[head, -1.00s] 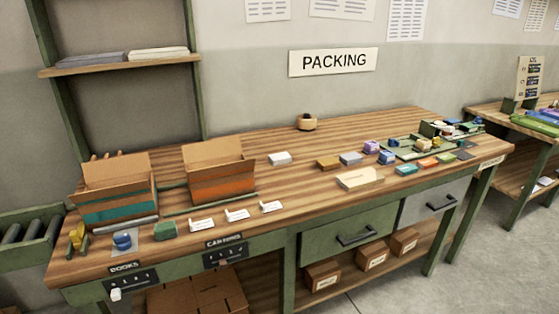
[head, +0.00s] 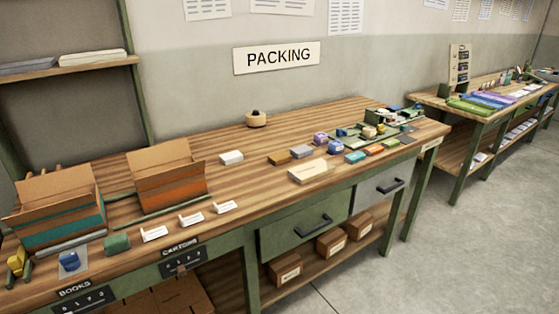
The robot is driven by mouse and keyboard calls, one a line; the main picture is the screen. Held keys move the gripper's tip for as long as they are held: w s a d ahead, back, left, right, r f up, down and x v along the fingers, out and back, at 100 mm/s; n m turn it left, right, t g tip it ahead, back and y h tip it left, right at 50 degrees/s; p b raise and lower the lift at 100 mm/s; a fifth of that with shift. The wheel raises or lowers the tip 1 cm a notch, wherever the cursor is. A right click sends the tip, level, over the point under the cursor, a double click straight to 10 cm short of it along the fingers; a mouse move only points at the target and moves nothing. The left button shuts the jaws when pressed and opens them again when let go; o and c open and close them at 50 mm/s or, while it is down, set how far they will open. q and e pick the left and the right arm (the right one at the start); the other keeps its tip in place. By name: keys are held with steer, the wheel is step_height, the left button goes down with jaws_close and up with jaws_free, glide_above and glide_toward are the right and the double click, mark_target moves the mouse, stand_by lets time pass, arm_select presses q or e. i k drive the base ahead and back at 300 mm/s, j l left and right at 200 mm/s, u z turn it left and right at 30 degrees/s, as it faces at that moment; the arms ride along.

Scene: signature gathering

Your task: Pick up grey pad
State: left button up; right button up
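Several small coloured blocks lie on the right half of the packing bench (head: 230,190). Among them is a grey-blue block (head: 302,151), beside a brown block (head: 279,159) and a purple one (head: 320,139). A small dark grey flat piece (head: 407,138) lies near the right end of the bench. I cannot tell which of these is the grey pad. Neither of my grippers is in view.
Two open cartons (head: 60,205) and (head: 168,175) stand at the left. A second table (head: 420,97) with coloured stacks is at the right. Floor (head: 470,240) is clear at lower right.

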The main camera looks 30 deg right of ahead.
mark_target(304, 151)
steer(key=z, duration=1.25)
steer(key=i+l+u, duration=0.1)
steer(key=u, duration=0.45)
steer(key=i+l+u, duration=0.15)
steer(key=l, duration=0.25)
steer(key=i+l+u, duration=0.2)
steer(key=l, duration=0.25)
steer(key=i+l+u, duration=0.15)
steer(key=l, duration=0.3)
steer(key=i+l+u, duration=0.2)
steer(key=l, duration=0.25)
steer(key=k, duration=0.1)
